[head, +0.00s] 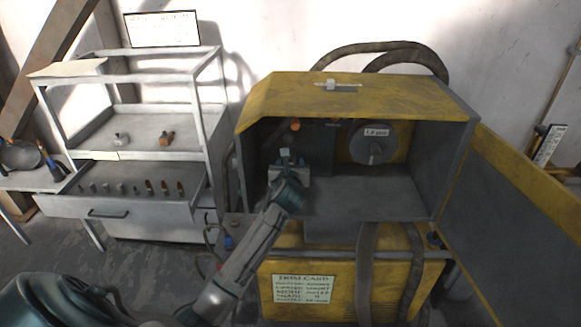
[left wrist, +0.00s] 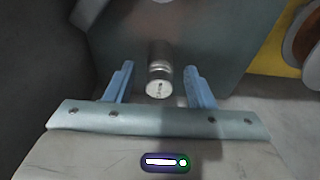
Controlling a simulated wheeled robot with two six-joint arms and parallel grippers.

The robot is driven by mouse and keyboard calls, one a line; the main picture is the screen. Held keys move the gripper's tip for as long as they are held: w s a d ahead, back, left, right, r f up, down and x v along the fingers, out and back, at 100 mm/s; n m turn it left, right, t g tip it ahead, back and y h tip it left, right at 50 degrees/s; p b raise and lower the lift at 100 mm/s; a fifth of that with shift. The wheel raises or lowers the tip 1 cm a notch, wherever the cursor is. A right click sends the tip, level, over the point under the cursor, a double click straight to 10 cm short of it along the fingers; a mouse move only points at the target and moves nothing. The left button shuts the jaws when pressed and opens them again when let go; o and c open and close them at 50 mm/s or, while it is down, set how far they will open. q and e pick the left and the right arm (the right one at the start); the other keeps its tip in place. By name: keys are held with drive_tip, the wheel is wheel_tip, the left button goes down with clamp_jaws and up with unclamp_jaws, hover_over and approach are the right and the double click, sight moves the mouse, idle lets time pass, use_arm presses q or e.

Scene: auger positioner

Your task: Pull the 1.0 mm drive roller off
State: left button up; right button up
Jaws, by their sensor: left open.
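My left gripper (head: 287,160) reaches into the open front of the yellow machine (head: 350,95), towards its dark inner left part. In the left wrist view, the open blue fingers (left wrist: 159,72) stand on either side of a small metal cylinder (left wrist: 158,75), which looks like the drive roller. It points towards the camera from a grey plate (left wrist: 215,40), with a dark mark on its pale end face that I cannot read. Gaps show between it and both fingers. The gripper hides this spot in the head view. My right gripper is not in view.
A spool (head: 373,142) with a small label hangs in the machine's right side. The machine's door (head: 520,185) stands open at the right. A grey rack (head: 150,130) at the left has an open drawer (head: 120,205) with several small parts. Hoses hang below the opening.

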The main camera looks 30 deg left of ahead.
use_arm(q)
clamp_jaws()
drive_tip(key=f+p+v, duration=0.1)
drive_tip(key=p+v, duration=0.4)
drive_tip(key=v, duration=0.1)
idle(1.1)
drive_tip(key=shift+d, duration=0.1)
